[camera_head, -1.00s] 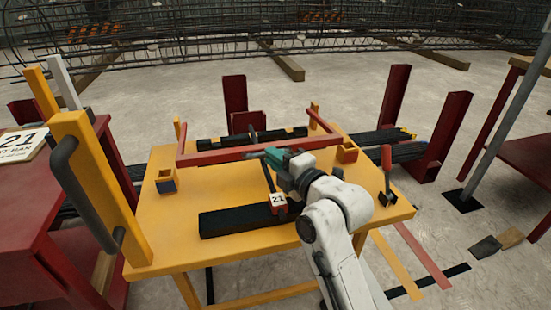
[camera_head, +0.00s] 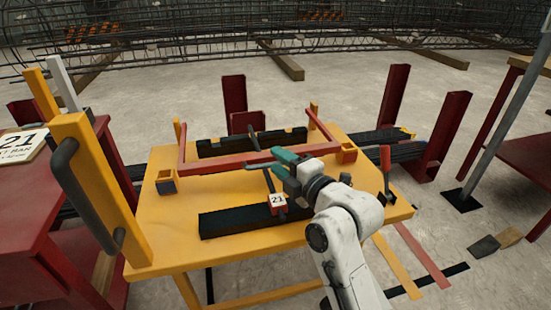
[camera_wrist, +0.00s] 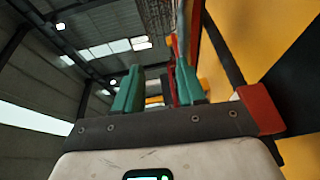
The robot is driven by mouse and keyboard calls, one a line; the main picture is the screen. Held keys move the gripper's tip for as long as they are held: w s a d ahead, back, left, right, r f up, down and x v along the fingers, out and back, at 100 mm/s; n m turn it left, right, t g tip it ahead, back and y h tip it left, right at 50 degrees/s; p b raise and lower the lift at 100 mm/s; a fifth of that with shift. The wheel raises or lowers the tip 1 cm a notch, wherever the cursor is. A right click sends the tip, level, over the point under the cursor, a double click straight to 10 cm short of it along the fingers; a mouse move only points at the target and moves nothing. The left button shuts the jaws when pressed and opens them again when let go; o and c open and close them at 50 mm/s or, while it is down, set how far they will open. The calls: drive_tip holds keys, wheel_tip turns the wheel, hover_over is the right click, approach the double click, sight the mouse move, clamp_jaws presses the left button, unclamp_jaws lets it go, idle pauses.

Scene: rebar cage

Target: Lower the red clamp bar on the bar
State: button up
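The red clamp bar (camera_head: 225,166) is a U-shaped frame spanning the yellow table (camera_head: 165,215). In the wrist view the fingers (camera_wrist: 158,90) stand apart, with red showing beside the right one. Exact contact with the bar is unclear.
A black block (camera_head: 240,220) lies along the table's front. A red-handled lever (camera_head: 386,170) stands at the right edge. A tall yellow post with a grey handle (camera_head: 90,180) rises at left. Red posts (camera_head: 440,135) and dark bar bundles are behind at right.

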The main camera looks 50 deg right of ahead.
drive_tip(key=p+v, duration=0.1)
drive_tip(key=v, duration=0.7)
drive_tip(key=shift+s, duration=0.25)
drive_tip(key=shift+f, duration=0.1)
